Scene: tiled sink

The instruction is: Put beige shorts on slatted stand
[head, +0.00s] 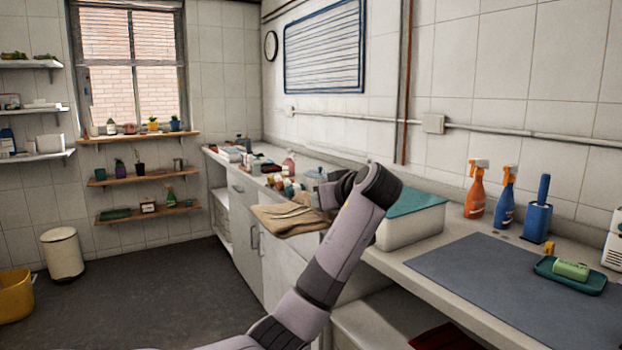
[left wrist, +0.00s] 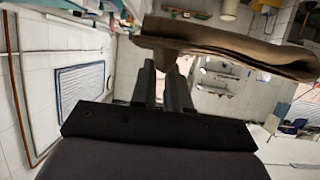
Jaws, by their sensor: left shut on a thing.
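The beige shorts (head: 287,218) are bunched and folded in the head view, at the front edge of the far counter section. In the left wrist view the shorts (left wrist: 225,42) stretch across the top as a brown-beige band. My left gripper (left wrist: 165,68) is shut on the shorts, its two dark fingers reaching up to the cloth. In the head view the left gripper (head: 322,198) is mostly hidden behind my own wrist and forearm. I cannot make out a slatted stand in either view. My right gripper is not in view.
A white box with a teal lid (head: 412,220) stands on the counter right of my forearm. Spray bottles (head: 475,190) and a green tray (head: 568,275) stand further right. A grey mat (head: 490,272) is mostly bare. Small items crowd the far counter. The floor (head: 150,290) at left is open.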

